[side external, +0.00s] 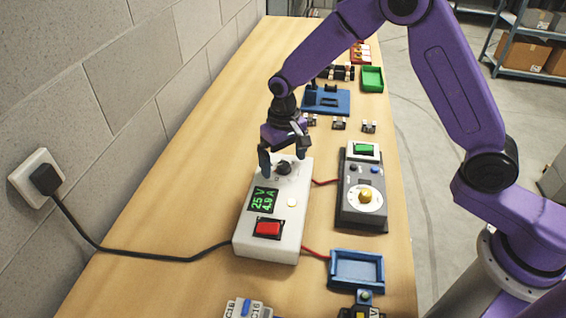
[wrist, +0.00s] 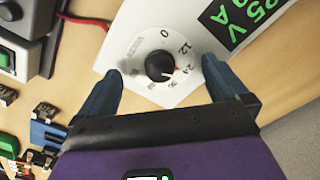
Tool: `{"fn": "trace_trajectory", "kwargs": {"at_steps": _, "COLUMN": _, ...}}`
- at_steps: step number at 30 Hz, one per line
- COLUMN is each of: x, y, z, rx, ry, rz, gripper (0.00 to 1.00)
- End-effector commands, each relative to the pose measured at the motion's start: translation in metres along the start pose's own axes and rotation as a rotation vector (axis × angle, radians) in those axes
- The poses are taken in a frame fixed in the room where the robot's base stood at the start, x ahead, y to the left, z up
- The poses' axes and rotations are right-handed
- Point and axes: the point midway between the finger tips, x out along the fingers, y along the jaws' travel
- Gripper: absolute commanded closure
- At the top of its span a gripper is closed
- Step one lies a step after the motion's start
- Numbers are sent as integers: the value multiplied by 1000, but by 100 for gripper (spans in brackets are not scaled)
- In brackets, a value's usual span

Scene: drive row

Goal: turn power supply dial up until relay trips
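The power supply (side external: 250,240) is a white box on the bench with a red rocker switch (side external: 267,229). Its green display (side external: 263,200) reads 25 V and 4.9 A. Its black dial (wrist: 160,67) has a printed scale with 0, 12 and 24. The red pointer mark is near the 24. My gripper (side external: 284,156) is above the dial, fingers pointing down. In the wrist view its fingers are apart on either side of the dial, with gaps to it. A grey unit (side external: 350,212) with a yellow knob or dome stands to the right; I cannot tell whether it is the relay.
Red wires (side external: 325,182) run from the power supply toward the grey unit. A blue tray (side external: 357,270) lies in front right. A black cord (side external: 160,257) runs to the wall outlet (side external: 36,178). A green tray (side external: 372,78) and small parts are farther back. The bench left of the supply is mostly clear.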

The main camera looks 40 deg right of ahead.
Motion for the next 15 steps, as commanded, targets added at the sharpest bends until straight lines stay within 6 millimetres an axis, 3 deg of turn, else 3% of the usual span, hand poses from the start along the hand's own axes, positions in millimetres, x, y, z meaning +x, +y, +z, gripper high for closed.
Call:
{"fn": "trace_trajectory", "kwargs": {"at_steps": 8, "x": -2, "y": 0, "z": 0, "rx": -2, "ry": 0, "rz": 0, "gripper": 0}}
{"fn": "trace_trajectory", "kwargs": {"at_steps": 15, "x": -18, "y": 0, "z": 0, "rx": -3, "ry": 2, "rz": -1, "gripper": 0}}
